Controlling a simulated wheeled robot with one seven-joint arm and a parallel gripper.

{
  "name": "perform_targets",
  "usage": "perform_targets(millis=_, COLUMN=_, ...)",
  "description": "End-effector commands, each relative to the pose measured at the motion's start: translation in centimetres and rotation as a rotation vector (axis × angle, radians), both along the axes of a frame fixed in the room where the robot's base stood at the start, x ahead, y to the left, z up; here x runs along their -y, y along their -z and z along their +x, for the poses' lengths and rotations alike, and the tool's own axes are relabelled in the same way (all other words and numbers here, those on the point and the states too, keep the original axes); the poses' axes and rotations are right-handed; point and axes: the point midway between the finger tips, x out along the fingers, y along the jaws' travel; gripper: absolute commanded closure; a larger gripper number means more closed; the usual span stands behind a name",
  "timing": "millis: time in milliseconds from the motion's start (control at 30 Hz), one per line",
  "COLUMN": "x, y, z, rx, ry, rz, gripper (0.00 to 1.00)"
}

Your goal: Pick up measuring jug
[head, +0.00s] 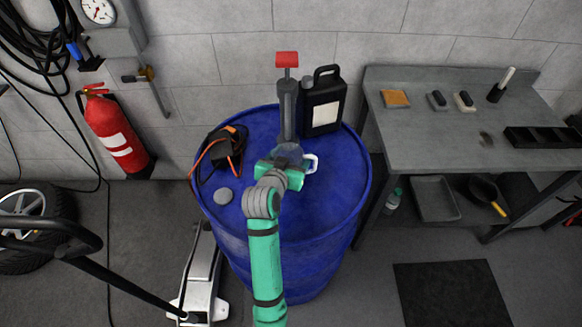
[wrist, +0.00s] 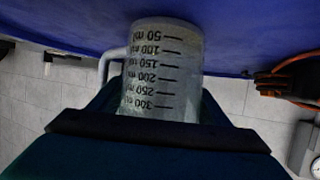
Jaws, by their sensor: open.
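The measuring jug (wrist: 162,70) is clear with black millilitre marks and a pale handle on its left in the wrist view. It appears upside down there, with its base against the blue drum top (wrist: 75,22). In the head view only its white handle (head: 312,163) shows clearly; my gripper hides most of the rest. My gripper (head: 287,161) is over the blue drum (head: 330,205), right at the jug. In the wrist view my open gripper (wrist: 160,110) has the jug between its fingers; I cannot tell whether they touch it.
A grey pump with a red handle (head: 287,60) stands just behind my gripper. A black canister (head: 323,108), a black and orange cabled device (head: 225,145) and a grey disc (head: 223,196) share the drum top. A grey workbench (head: 440,145) stands to the right.

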Motion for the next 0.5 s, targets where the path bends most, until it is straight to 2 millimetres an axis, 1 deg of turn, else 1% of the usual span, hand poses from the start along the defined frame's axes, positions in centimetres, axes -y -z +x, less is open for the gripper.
perform_targets(millis=33, x=0.05, y=0.01, z=-0.02, rx=0.0, ry=0.001, rz=0.0, gripper=0.3)
perform_targets(millis=67, x=0.12, y=0.01, z=-0.02, rx=0.0, ry=0.002, rz=0.0, gripper=0.37)
perform_targets(millis=100, x=0.22, y=0.01, z=-0.02, rx=0.0, ry=0.003, rz=0.0, gripper=0.46)
perform_targets(millis=167, x=0.4, y=0.02, z=-0.04, rx=0.0, ry=0.005, rz=0.0, gripper=0.61)
perform_targets(millis=200, x=0.48, y=0.01, z=-0.04, rx=0.0, ry=0.006, rz=0.0, gripper=0.65)
perform_targets(millis=233, x=0.51, y=0.01, z=-0.04, rx=0.0, ry=0.008, rz=0.0, gripper=0.65)
perform_targets(millis=267, x=0.54, y=-0.02, z=-0.04, rx=0.0, ry=0.008, rz=0.0, gripper=0.68)
perform_targets(millis=500, x=0.21, y=-0.04, z=-0.04, rx=0.0, ry=0.003, rz=0.0, gripper=0.68)
